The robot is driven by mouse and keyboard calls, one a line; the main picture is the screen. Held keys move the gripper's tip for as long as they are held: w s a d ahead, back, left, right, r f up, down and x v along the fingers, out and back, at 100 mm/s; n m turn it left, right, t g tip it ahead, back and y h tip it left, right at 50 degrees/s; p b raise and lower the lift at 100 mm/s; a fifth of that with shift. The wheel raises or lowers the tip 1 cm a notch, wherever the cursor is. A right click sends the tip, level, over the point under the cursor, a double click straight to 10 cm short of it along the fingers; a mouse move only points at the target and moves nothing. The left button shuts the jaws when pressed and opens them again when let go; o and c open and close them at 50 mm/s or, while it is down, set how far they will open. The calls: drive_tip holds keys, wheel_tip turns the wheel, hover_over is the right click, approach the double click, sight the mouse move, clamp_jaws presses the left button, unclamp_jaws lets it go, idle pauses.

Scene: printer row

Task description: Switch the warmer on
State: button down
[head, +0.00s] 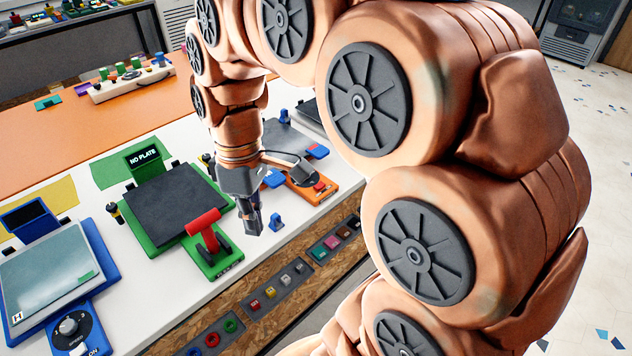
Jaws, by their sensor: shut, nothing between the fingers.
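My gripper (254,224) is shut and empty, pointing down above the white table, just right of a red lever (203,224). The red lever stands on the green machine (222,258), which has a black plate (176,204) and a sign reading "NO PLATE" (142,158). No label reads warmer, so I cannot tell which machine it is. A blue machine (101,248) at left has a glassy top and a speed knob (69,326) with "ON" lettering below. An orange base (322,190) with a red part (320,185) sits behind the gripper, partly hidden by my arm.
A small blue piece (277,222) stands on the table right of the gripper. Racks of coloured pieces (283,284) run along the wooden front. Yellow-black pens (115,213) stand near the green machine. My arm hides much of the right side.

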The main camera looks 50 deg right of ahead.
drive_tip(key=w+d+f+n+t+y+b, duration=0.1)
drive_tip(key=w+d+n+b, duration=0.35)
drive_tip(key=d, duration=0.65)
drive_tip(key=w+d+n+y+b, duration=0.1)
drive_tip(key=w+d+n, duration=0.4)
drive_tip(key=w+d, duration=0.4)
drive_tip(key=s+d+f+n, duration=0.1)
drive_tip(key=d+f+n, duration=0.1)
drive_tip(key=d, duration=0.8)
drive_tip(key=shift+s+d+t+b, duration=0.2)
drive_tip(key=shift+s+t+b, duration=0.15)
drive_tip(key=shift+t+b, duration=0.1)
drive_tip(key=shift+f, duration=0.1)
drive_tip(key=b, duration=0.2)
hover_over(319, 185)
wheel_tip(319, 185, down, 5)
drive_tip(key=x, duration=0.2)
drive_tip(key=p+x, duration=0.1)
drive_tip(key=x, duration=0.2)
drive_tip(key=d+x, duration=0.1)
drive_tip(key=x, duration=0.1)
drive_tip(key=shift+s+a+f, duration=0.1)
drive_tip(key=shift+s+f, duration=0.15)
drive_tip(key=shift+f, duration=0.7)
